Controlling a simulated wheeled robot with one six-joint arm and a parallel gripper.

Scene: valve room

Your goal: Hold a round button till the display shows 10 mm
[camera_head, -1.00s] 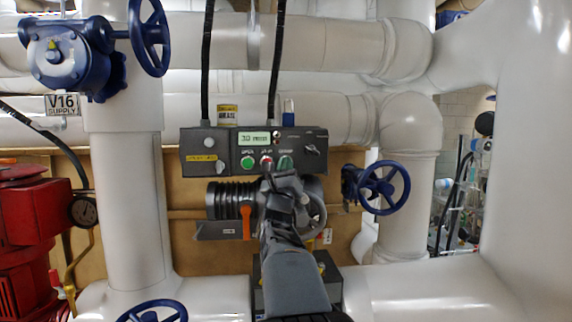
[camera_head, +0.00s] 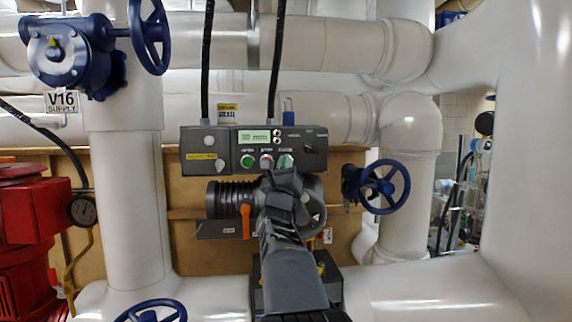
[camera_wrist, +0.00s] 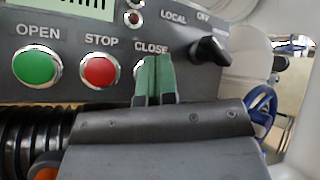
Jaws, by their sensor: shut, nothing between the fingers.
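The grey control box (camera_head: 217,142) hangs among the pipes. Its lit display (camera_head: 254,138) shows a number that looks like 30 mm, but it is blurred; the wrist view cuts off most of the display (camera_wrist: 75,6). A green OPEN button (camera_wrist: 36,66) and a red STOP button (camera_wrist: 100,71) sit in a row. To their right is the CLOSE label (camera_wrist: 151,48); its button is almost wholly hidden behind my fingers. My gripper (camera_wrist: 153,72) is shut, with green fingertips directly in front of the CLOSE button. I cannot tell whether they touch it.
A black selector knob (camera_wrist: 211,50) is right of the buttons, near the LOCAL and OFF labels. A black ribbed bellows (camera_head: 232,199) and an orange lever (camera_head: 246,219) lie below the box. A blue handwheel (camera_head: 384,187) stands to the right.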

